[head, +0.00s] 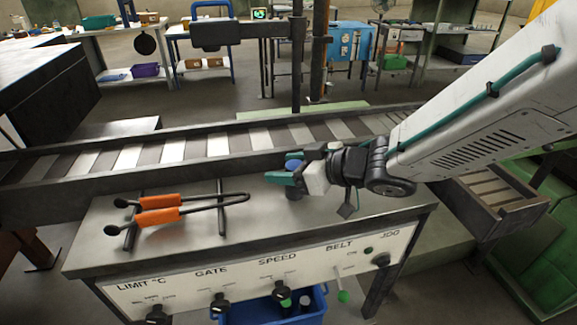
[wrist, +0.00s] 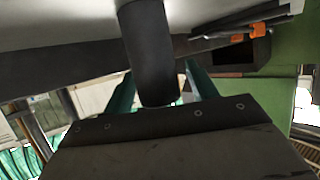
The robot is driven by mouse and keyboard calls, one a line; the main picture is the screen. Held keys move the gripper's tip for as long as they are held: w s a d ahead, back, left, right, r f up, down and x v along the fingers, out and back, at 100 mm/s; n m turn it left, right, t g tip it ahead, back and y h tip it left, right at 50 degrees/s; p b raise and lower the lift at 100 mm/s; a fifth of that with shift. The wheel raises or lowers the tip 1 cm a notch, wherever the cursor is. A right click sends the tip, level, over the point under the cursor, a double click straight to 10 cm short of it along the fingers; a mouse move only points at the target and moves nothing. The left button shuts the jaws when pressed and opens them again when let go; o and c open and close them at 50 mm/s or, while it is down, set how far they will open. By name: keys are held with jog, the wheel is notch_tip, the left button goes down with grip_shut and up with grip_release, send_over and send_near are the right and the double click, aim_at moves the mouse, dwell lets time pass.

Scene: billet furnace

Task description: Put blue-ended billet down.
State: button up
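Tongs (head: 159,209) with orange grips lie on a rack at the bench's left. A roller conveyor (head: 173,148) runs behind. Knobs line the front panel (head: 240,281); a blue bin (head: 320,310) is below. The bench between tongs and gripper is clear.

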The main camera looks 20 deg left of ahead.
jog(key=shift+r, duration=0.2)
jog(key=v, duration=1.2)
jog(key=shift+d+f, duration=0.1)
